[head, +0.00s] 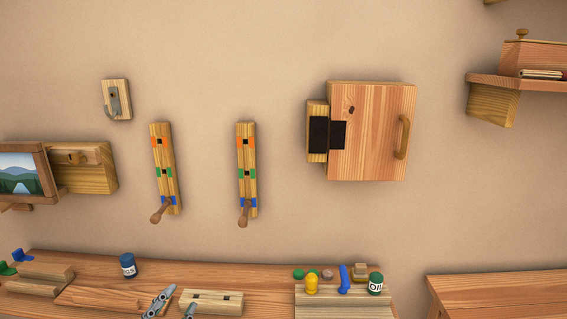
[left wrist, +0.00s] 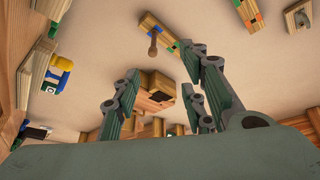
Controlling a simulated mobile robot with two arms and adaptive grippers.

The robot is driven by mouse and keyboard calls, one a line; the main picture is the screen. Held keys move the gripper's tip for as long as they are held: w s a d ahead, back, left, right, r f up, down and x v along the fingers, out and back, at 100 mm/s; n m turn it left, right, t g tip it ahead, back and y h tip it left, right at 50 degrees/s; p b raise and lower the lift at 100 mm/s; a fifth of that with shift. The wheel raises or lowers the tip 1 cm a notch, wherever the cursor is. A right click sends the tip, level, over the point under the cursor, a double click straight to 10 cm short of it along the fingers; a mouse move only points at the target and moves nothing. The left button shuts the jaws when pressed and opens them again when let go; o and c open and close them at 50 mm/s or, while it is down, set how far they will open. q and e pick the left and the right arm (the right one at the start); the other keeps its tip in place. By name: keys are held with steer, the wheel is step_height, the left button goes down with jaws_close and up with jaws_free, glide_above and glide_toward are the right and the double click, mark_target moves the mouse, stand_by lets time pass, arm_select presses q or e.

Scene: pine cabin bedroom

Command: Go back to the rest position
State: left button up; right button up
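My left gripper (head: 175,304) shows at the bottom edge of the head view, in front of the wooden bench. Only its grey fingertips are seen there, apart from each other. In the left wrist view my left gripper (left wrist: 162,100) has its green and grey fingers spread, with nothing held between them. Wooden things seen in the gap look farther off. My right gripper is in neither view.
The bench (head: 230,267) bears a blue jar (head: 128,265), a slotted block (head: 212,302) and a green jar (head: 376,284). Two lever boards (head: 164,185), a hook (head: 114,103) and a closed cabinet (head: 372,130) are on the wall. A shelf (head: 500,82) juts out at right.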

arm_select(q)
steer(key=a+f+n+g+y, duration=0.2)
steer(key=f+y, duration=0.1)
steer(key=f, duration=0.7)
steer(key=a+f+n+g+y, duration=0.1)
steer(key=a+f+n+y, duration=0.15)
steer(key=f, duration=0.75)
steer(key=s+f+n+g+y, duration=0.15)
steer(key=s+f, duration=0.25)
steer(key=f, duration=0.5)
steer(key=s+f+n+g, duration=0.1)
steer(key=s+f+g, duration=0.25)
steer(key=f, duration=0.55)
steer(key=s+d+f+n+g, duration=0.15)
steer(key=s+f+g, duration=0.45)
steer(key=s+f, duration=1.25)
steer(key=s+d+f+n+g, duration=0.1)
steer(key=s+f+g, duration=0.1)
steer(key=s, duration=0.8)
steer(key=s+d+f+n+g+y+p, duration=0.1)
steer(key=s+f+g, duration=0.2)
steer(key=s, duration=0.8)
steer(key=shift+s+d, duration=0.15)
steer(key=shift+d, duration=0.1)
